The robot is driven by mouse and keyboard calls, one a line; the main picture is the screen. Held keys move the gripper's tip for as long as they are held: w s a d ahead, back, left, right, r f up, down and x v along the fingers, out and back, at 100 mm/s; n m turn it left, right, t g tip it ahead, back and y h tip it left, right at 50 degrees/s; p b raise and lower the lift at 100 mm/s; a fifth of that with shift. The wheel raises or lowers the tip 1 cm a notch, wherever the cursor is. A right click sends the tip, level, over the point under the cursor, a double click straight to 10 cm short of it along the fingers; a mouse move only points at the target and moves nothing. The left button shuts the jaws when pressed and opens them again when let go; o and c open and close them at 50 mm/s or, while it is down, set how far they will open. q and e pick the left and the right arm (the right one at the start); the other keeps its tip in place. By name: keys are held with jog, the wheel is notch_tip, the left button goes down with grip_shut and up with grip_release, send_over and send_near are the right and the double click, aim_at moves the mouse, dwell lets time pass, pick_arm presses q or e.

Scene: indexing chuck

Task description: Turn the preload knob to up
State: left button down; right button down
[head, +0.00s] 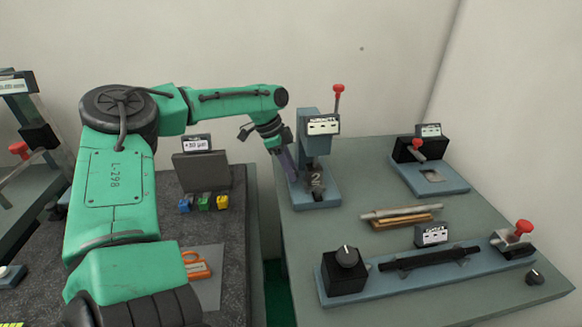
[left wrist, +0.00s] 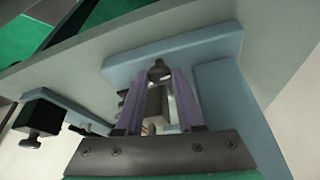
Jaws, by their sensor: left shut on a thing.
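My left gripper (head: 292,176) reaches the left side of the blue upright station (head: 318,196) at the back of the right table. Its lavender fingers also show in the left wrist view (left wrist: 160,76), closed around a small dark knob-like part (left wrist: 159,68). In the head view the fingers and station hide that part. A black knob with a white pointer line (head: 347,255) sits on a black box in front. The labels are too small to read, so I cannot tell which is the preload knob.
A long blue base (head: 385,278) with a black bar and a red-knobbed clamp (head: 522,228) lies at the front. A smaller blue station (head: 431,178) is at the back right. Rods (head: 402,213) lie between. Coloured blocks (head: 204,203) sit on the dark left table.

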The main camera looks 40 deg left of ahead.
pick_arm(q)
jog(key=n, duration=0.1)
jog(key=n+p, duration=0.1)
jog(key=n+t, duration=0.1)
jog(key=shift+d+r+y, duration=0.1)
jog(key=shift+r+y, duration=0.15)
jog(key=shift+y, duration=0.15)
jog(key=n+y+p, duration=0.1)
jog(key=n, duration=0.2)
jog(key=shift+d, duration=0.1)
jog(key=shift+f+n+t+y, duration=0.1)
jog(key=shift+n+t+y, duration=0.3)
jog(key=shift+n, duration=0.8)
jog(key=shift+d+n+y, duration=0.1)
jog(key=shift+n+y, duration=0.3)
jog(key=shift+n, duration=0.7)
jog(key=c, duration=0.5)
grip_release()
jog(key=shift+s, duration=0.15)
jog(key=shift+f, duration=0.1)
